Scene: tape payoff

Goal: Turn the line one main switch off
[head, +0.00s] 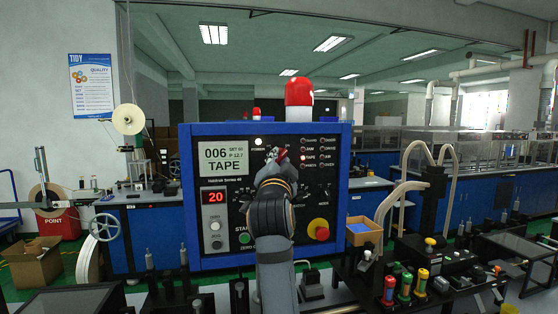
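The blue-framed control panel (340,200) stands upright in the middle of the head view. Its display (218,160) reads "006 TAPE" and a red readout (214,197) shows 20. My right arm reaches up in front of the panel, and my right gripper (279,154) is at the panel's upper middle. The gripper is small and seen from behind, so I cannot tell whether its fingers are open or touch anything. No main switch can be made out; the part of the panel behind the gripper and wrist is hidden. My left gripper is not in view.
A red beacon (299,93) tops the panel. A red emergency knob (318,229) on a yellow base sits right of my forearm, and a green START button (245,238) left of it. Coloured push-button posts (405,286) and a cardboard box (363,231) stand at right.

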